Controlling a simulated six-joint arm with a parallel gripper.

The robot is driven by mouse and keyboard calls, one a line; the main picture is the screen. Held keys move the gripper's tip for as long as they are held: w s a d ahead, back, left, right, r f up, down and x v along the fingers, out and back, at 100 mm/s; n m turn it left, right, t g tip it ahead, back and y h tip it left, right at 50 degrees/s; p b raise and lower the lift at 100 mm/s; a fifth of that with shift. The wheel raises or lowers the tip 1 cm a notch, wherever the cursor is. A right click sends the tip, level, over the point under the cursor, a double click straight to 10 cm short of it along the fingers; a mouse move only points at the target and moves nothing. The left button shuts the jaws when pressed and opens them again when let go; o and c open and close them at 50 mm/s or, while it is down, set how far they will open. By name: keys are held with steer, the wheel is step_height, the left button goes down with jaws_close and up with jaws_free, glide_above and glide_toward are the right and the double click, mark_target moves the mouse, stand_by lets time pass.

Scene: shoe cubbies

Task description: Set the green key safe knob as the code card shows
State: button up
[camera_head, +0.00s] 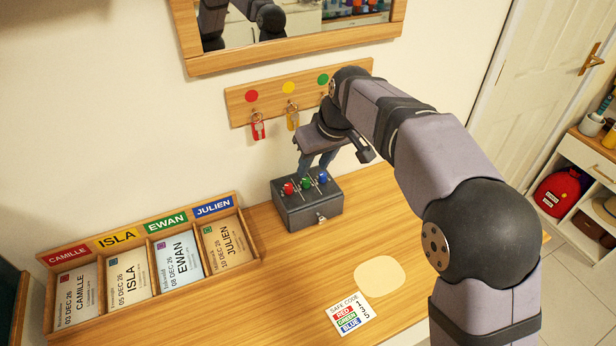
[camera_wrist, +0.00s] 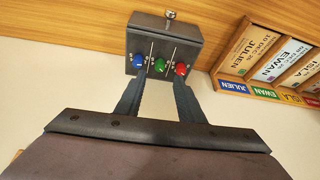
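The grey key safe (camera_head: 308,208) sits on the wooden counter, with red (camera_head: 288,188), green (camera_head: 305,184) and blue (camera_head: 322,177) knobs on top. In the wrist view the green knob (camera_wrist: 159,69) lies between the blue knob (camera_wrist: 137,60) and the red knob (camera_wrist: 181,69). My gripper (camera_head: 313,169) points down at the safe, fingers apart and empty. In the wrist view its fingertips (camera_wrist: 160,76) appear on either side of the green knob; contact is not clear. The code card (camera_head: 348,313) reads red 1, green 3, blue 5. The knobs' scale marks are too small to read.
A wooden rack (camera_head: 150,292) with several named cards stands left of the safe. A wall rail (camera_head: 270,95) with coloured dots holds keys behind it. A pale rounded patch (camera_head: 380,276) lies on the counter near the card. The counter in front of the safe is clear.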

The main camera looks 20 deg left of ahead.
mark_target(307, 181)
steer(key=shift+n, duration=0.3)
steer(key=shift+p+x, duration=0.6)
steer(key=shift+x, duration=3.05)
steer(key=shift+c, duration=0.7)
jaws_close()
